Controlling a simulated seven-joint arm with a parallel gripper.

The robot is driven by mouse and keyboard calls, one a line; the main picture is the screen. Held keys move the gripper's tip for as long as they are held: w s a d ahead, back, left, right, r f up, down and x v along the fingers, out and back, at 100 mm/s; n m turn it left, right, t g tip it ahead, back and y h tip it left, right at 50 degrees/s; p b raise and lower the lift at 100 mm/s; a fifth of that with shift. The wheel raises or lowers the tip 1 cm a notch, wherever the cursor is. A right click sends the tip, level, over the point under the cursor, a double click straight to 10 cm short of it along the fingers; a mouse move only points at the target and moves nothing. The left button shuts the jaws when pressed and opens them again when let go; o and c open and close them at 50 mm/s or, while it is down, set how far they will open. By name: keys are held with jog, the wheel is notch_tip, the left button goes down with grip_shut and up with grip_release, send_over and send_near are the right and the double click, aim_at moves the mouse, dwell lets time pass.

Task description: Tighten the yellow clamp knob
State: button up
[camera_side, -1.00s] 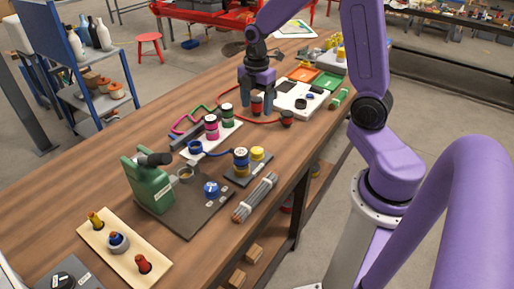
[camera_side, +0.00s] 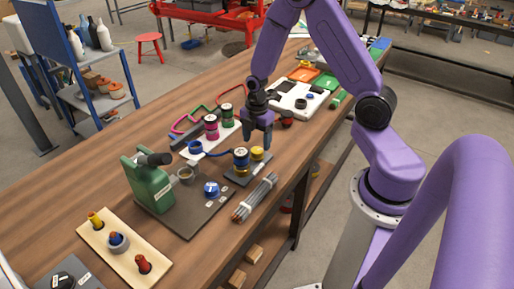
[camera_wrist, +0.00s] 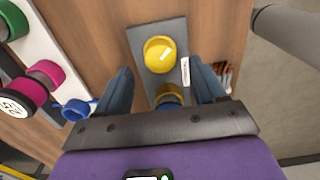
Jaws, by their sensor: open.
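A yellow round knob (camera_side: 257,154) sits on a small dark grey plate (camera_side: 235,179) near the table's front edge. In the wrist view the yellow knob (camera_wrist: 160,54) shows ahead of and between my fingers. Beside it on the plate stands a blue-topped part with yellow below (camera_side: 241,160); in the wrist view this part (camera_wrist: 168,96) lies closer to my palm, partly hidden by it. My gripper (camera_side: 258,143) points down, open and empty, above the plate. It also shows open in the wrist view (camera_wrist: 160,72). I cannot tell the exact height gap to the knob.
A white board with pink and green spools (camera_side: 213,136) stands to the left of my gripper. A bundle of grey rods (camera_side: 256,197) lies in front of the plate.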

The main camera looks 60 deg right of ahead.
aim_at(257, 150)
jog(key=shift+f, duration=2)
jog(key=c, duration=1.1)
